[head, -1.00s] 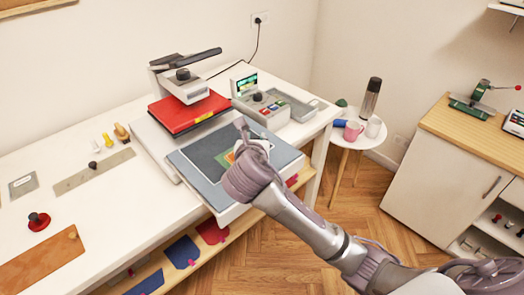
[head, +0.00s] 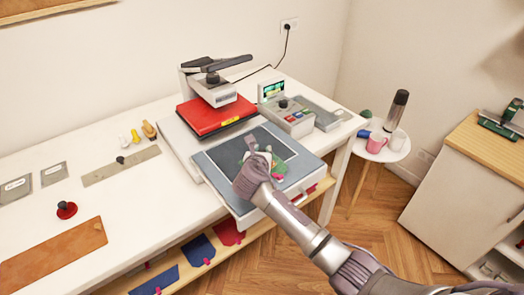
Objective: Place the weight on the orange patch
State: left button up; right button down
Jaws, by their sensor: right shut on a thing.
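My right gripper (head: 264,158) is over the dark grey pad of the heat press's pulled-out lower plate (head: 304,165). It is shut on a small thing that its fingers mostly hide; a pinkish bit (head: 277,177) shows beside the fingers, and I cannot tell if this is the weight. A green patch (head: 284,151) shows on the pad just past the fingers. The orange patch is mostly hidden behind the gripper. I cannot tell whether the held thing touches the pad. My left gripper is out of view.
The red press plate (head: 214,115) stands behind the pad, with a control box (head: 287,117) to its right. On the white table (head: 140,210) at left are a red disc with a dark knob (head: 67,210), a metal strip (head: 121,166) and a brown board (head: 52,255).

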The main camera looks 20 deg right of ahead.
jog(key=shift+f, duration=0.15)
jog(key=c, duration=0.9)
grip_release()
jog(key=shift+f, duration=0.1)
jog(key=b+v, duration=0.1)
jog(key=v, duration=1.1)
